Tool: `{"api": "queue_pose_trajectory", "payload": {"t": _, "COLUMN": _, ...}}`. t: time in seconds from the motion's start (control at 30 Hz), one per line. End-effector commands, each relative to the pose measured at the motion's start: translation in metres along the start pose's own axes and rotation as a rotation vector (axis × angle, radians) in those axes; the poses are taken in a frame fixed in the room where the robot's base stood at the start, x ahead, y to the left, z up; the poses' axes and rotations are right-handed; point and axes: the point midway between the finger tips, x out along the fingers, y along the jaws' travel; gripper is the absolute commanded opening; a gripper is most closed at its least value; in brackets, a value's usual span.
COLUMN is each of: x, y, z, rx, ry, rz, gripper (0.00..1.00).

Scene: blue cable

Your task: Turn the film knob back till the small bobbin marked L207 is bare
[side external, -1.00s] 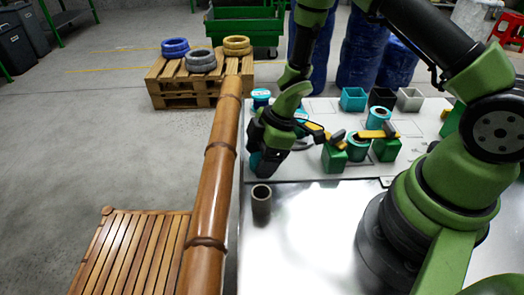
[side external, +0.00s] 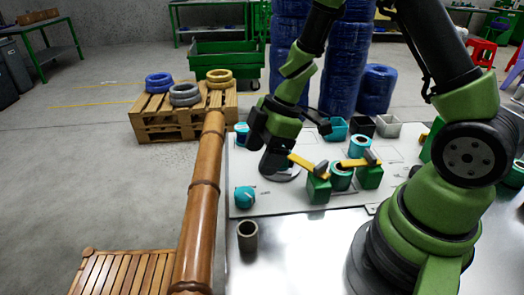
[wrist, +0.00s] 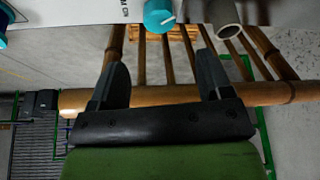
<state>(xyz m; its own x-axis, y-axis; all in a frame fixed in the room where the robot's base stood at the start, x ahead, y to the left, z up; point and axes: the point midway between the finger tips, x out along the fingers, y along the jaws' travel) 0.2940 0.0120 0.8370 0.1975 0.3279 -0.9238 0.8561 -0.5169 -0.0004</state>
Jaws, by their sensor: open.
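My gripper (side external: 272,163) hangs over the left part of the white board in the side view; its height above the board is hard to judge. In the wrist view its two dark fingers (wrist: 160,60) stand wide apart with nothing between them. A teal knob-like cylinder (side external: 245,197) sits at the board's left edge, apart from my gripper. In the wrist view a teal round piece with a white line (wrist: 158,15) lies beyond the fingers. Teal spools (side external: 360,145) and (side external: 341,176) stand right of my gripper, by green blocks. I cannot read L207 on any of them.
A grey tube (side external: 247,236) stands on the metal table in front of the board. Two green blocks (side external: 318,190) carry yellow arms. Teal, black and grey bins (side external: 388,127) stand behind. A bamboo rail (side external: 201,205) runs along the table's left side.

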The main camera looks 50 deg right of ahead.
Motion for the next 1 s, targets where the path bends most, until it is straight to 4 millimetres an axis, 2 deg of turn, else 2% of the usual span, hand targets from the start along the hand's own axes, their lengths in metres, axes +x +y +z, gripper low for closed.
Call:
{"api": "queue_pose_trajectory", "payload": {"t": 0.27, "x": 0.001, "y": -0.002, "z": -0.004, "rx": 0.04, "ry": 0.013, "rz": 0.02, "gripper": 0.72}}
{"api": "queue_pose_trajectory", "payload": {"t": 0.43, "x": 0.004, "y": -0.007, "z": -0.011, "rx": 0.198, "ry": 0.033, "rz": 0.091, "gripper": 0.72}}
{"api": "queue_pose_trajectory", "payload": {"t": 0.7, "x": 0.005, "y": -0.016, "z": -0.006, "rx": 0.397, "ry": 0.004, "rz": 0.167, "gripper": 0.72}}
{"api": "queue_pose_trajectory", "payload": {"t": 0.87, "x": 0.009, "y": -0.016, "z": -0.005, "rx": 0.417, "ry": -0.002, "rz": 0.171, "gripper": 0.72}}
{"api": "queue_pose_trajectory", "payload": {"t": 1.0, "x": 0.021, "y": -0.014, "z": -0.004, "rx": 0.418, "ry": -0.003, "rz": 0.168, "gripper": 0.72}}
